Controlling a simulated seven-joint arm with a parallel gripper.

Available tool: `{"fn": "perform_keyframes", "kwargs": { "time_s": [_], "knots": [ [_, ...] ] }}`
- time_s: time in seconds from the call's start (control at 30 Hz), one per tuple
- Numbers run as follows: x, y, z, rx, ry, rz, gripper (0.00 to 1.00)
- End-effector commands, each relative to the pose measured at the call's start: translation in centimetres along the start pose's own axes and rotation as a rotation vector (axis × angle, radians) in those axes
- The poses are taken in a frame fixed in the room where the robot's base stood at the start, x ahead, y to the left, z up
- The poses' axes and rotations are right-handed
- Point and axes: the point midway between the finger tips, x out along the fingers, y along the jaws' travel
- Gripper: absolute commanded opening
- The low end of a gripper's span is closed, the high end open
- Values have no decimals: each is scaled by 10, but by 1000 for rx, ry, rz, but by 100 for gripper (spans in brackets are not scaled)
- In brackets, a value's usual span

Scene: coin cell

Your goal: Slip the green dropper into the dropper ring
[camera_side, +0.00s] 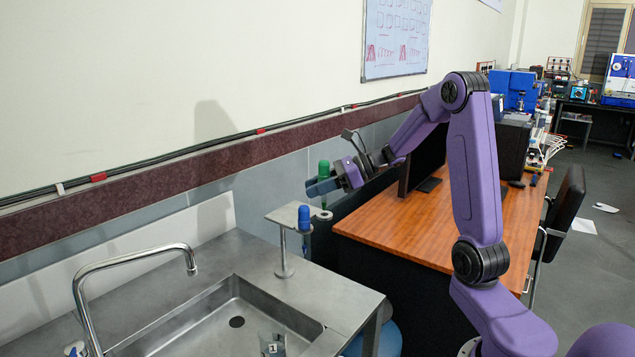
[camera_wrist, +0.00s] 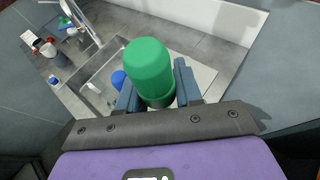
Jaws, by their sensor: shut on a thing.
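The green dropper (camera_side: 324,168) is upright in my gripper (camera_side: 322,187), which is shut on it just below its bulb. In the wrist view the green bulb (camera_wrist: 150,65) sits between the two fingers of my gripper (camera_wrist: 157,97). In the side view the dropper's lower end is above the right end of a grey holder plate (camera_side: 286,214) on a thin post, where the dropper ring (camera_side: 322,214) shows. I cannot tell whether the tip is inside the ring. A blue dropper (camera_side: 304,219) stands upright in the same holder, left of the ring; its bulb shows in the wrist view (camera_wrist: 118,80).
The holder stands on a steel counter (camera_side: 230,258) beside a sink (camera_side: 215,322) with a curved faucet (camera_side: 130,258). A wall is behind. A wooden desk (camera_side: 400,222) with a dark monitor (camera_side: 423,162) is to the right.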

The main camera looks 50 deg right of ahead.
Motion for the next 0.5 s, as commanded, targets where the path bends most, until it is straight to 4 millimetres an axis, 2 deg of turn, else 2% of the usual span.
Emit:
{"fn": "perform_keyframes", "kwargs": {
  "time_s": [0.5],
  "knots": [
    [8, 0, -21, 3, 1, -1, 5]
  ]
}}
